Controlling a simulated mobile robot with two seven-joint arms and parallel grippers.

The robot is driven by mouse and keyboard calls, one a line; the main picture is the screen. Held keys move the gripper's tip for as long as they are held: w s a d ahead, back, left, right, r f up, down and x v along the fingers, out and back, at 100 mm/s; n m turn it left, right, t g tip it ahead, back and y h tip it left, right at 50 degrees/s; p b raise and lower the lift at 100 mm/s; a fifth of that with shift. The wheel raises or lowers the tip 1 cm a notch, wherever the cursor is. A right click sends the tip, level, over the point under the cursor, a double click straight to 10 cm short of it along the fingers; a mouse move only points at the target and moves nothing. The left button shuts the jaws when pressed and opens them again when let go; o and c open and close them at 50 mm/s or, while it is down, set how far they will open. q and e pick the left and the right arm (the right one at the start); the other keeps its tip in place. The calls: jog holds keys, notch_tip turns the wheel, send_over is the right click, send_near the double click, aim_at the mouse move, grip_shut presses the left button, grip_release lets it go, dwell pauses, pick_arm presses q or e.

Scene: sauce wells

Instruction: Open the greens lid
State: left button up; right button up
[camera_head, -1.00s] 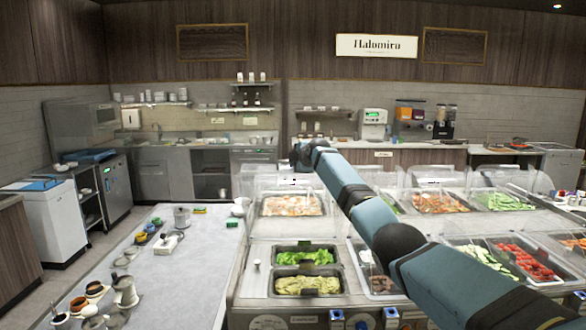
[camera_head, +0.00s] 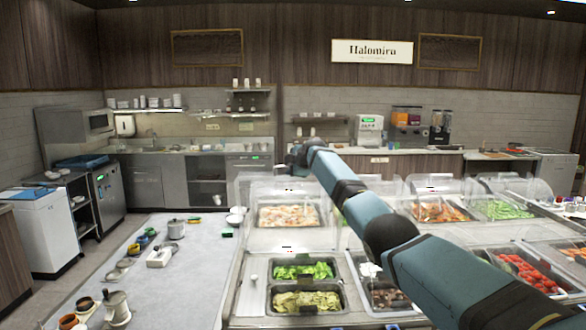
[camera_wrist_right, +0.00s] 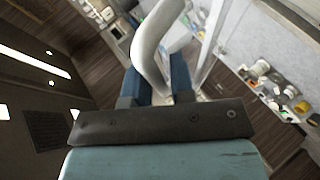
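The green leaves sit in a metal pan (camera_head: 334,273) at the front left of the counter, behind a pan of paler food (camera_head: 306,303). A clear cover with a small dark mark (camera_head: 287,248) shows just behind the greens; its exact outline is hard to see. My right gripper (camera_head: 297,156) is small and dark at the far end of my blue arm, above and beyond the greens. Its fingers are not clear there. In the right wrist view, a pale curved bar (camera_wrist_right: 150,48) shows by blue parts; I cannot tell whether it is gripped. My left gripper is not in view.
Clear domed covers (camera_head: 262,187) stand over the back row of pans, beneath my right arm. A grey table (camera_head: 195,270) on the left holds cups and small pots along its left side. Its right part is mostly bare.

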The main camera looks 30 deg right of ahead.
jog(key=shift+d+r, duration=0.1)
jog(key=shift+s+r+b, duration=0.2)
jog(key=shift+s+b, duration=0.1)
jog(key=shift+s, duration=0.2)
jog(key=b+v, duration=0.4)
jog(key=v, duration=0.8)
jog(key=shift+s+r, duration=0.2)
